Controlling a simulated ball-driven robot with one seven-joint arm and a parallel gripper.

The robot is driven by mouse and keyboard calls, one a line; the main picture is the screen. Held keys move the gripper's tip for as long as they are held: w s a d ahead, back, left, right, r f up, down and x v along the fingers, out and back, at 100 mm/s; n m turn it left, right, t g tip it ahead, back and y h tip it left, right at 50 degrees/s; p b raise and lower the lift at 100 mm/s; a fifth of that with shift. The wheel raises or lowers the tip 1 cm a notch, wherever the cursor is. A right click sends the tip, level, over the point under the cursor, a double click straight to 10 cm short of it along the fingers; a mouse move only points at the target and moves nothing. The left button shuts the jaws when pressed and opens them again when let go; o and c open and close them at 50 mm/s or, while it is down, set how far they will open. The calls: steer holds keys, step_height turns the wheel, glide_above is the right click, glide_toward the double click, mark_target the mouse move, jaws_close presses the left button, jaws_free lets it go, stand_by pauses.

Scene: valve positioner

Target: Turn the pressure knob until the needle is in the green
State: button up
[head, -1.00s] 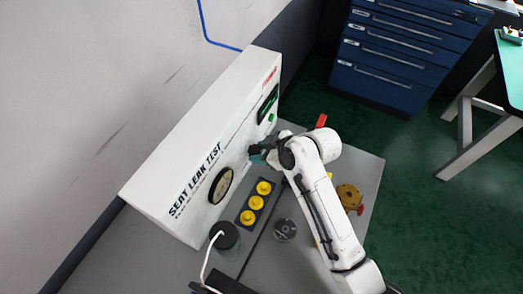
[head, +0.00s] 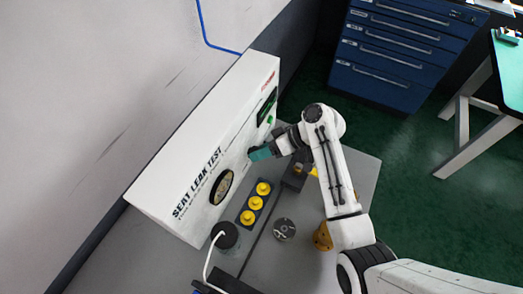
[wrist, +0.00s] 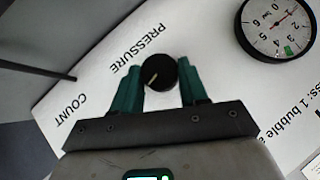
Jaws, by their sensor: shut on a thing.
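The black pressure knob (wrist: 160,73) with a pale pointer line sits on the white panel beside the word PRESSURE in the wrist view. My gripper (wrist: 158,82) has its two green fingers on either side of the knob and is shut on it. The round gauge (wrist: 278,27) is at the upper right; its thin needle seems to point to the upper right, away from the small green mark (wrist: 290,49) at the lower right of the dial. In the head view my gripper (head: 261,154) is at the front of the test panel (head: 205,150), hiding the knob; the gauge (head: 221,186) is left of it.
A strip with yellow knobs (head: 255,203) lies on the grey bench (head: 363,168) below the panel. A dark cylinder (head: 225,235) with a white hose, a grey disc (head: 284,229) and a yellow part (head: 322,237) stand nearby. A blue drawer cabinet (head: 395,60) stands behind.

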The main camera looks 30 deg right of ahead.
steer(key=shift+w+d+f+m+g+y+b, duration=0.1)
steer(key=shift+f+m+g+y+b, duration=0.2)
steer(key=shift+m+y+b, duration=0.65)
steer(key=shift+w+d+f+m+g+y+b, duration=0.1)
steer(key=shift+m+g+y+b, duration=0.45)
steer(key=shift+y, duration=0.75)
steer(key=shift+d+f+m+g+y+b, duration=0.15)
steer(key=shift+m+y+b, duration=0.4)
steer(key=shift+m+y, duration=0.5)
steer(key=o, duration=1.1)
steer(key=shift+c, duration=0.2)
steer(key=b+v, duration=0.2)
steer(key=v, duration=0.8)
steer(key=shift+d+f, duration=0.15)
steer(key=shift+d, duration=0.2)
